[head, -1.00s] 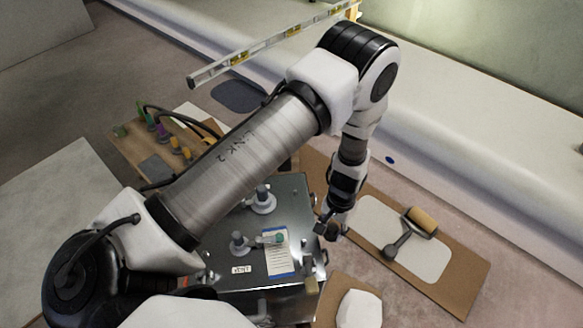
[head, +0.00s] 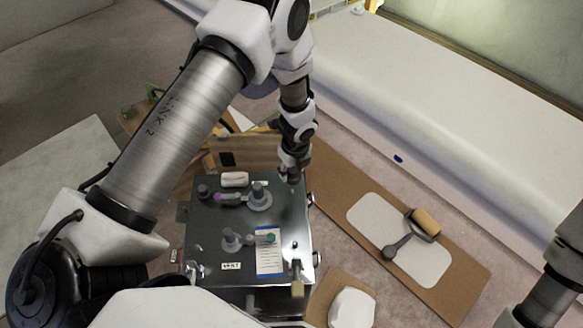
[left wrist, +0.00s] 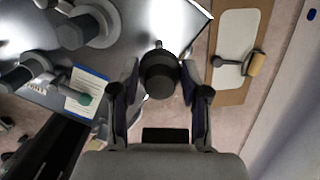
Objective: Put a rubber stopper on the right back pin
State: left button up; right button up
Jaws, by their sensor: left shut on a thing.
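My left gripper (head: 291,176) is over the back right corner of the dark metal box top (head: 215,215). In the left wrist view its fingers (left wrist: 159,88) are closed on a dark round rubber stopper (left wrist: 159,74). A dark round cap (head: 203,190) sits at the back left of the top. A small pin (head: 295,245) shows toward the front right. My right gripper is out of view.
Two grey valves, one with a purple handle (head: 222,198) and one with a green handle (head: 270,238), stand on the top. A white roll (head: 234,180) and a paper sheet (head: 268,262) lie there. A roller (head: 424,222) lies on a board at right.

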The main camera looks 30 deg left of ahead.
pick_arm(q)
notch_tip(320, 180, down, 6)
jog(key=b, duration=0.6)
jog(key=shift+r, duration=0.1)
jog(key=shift+r+p, duration=0.45)
jog(key=shift+p, duration=0.05)
jog(key=shift+a, duration=0.1)
jog(key=shift+a+f, duration=0.1)
jog(key=shift+w+p, duration=0.1)
jog(key=shift+p, duration=0.35)
jog(key=shift+f, duration=0.1)
